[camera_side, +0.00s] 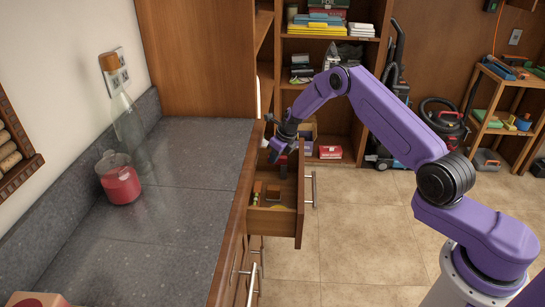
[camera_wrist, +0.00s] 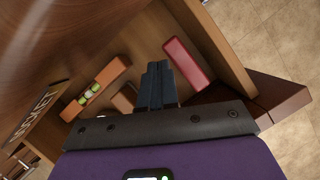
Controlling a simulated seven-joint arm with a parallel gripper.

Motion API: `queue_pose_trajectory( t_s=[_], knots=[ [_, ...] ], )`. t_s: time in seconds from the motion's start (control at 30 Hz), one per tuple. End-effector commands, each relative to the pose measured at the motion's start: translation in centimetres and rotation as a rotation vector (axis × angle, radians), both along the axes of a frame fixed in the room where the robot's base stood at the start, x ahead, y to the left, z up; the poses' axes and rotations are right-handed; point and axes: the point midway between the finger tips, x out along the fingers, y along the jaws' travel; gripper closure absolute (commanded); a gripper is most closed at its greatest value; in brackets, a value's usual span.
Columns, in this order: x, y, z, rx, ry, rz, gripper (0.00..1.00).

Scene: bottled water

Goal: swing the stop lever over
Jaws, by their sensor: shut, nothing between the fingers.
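My gripper (camera_side: 277,153) is over the far part of an open wooden drawer (camera_side: 273,220). In the wrist view its dark fingers (camera_wrist: 157,68) are together, with nothing between them, and point into the drawer. A red bar (camera_wrist: 188,63) lies just right of the fingertips, near the drawer's side wall; whether it touches them is unclear. A red piece (camera_side: 283,160) also shows beside the gripper in the side view. I cannot tell whether this red bar is the stop lever, and no other part is clearly a lever.
Left in the wrist view is an orange-brown holder (camera_wrist: 97,87) with small green-and-white pieces; a brown block (camera_wrist: 125,98) lies near the fingers. The grey counter (camera_side: 180,225) borders the drawer, with a bottle (camera_side: 128,130) and red jar (camera_side: 121,184). Floor to the right is open.

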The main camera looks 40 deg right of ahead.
Motion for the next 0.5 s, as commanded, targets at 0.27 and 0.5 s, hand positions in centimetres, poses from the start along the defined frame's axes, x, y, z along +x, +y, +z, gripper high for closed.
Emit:
queue_pose_trajectory(
  t_s=[0.27,0.5],
  knots=[
    [-0.7,0.8,2.8,0.000,-0.003,0.001,1.00],
    [-1.7,1.9,6.5,-0.001,-0.003,0.001,1.00]
  ],
)
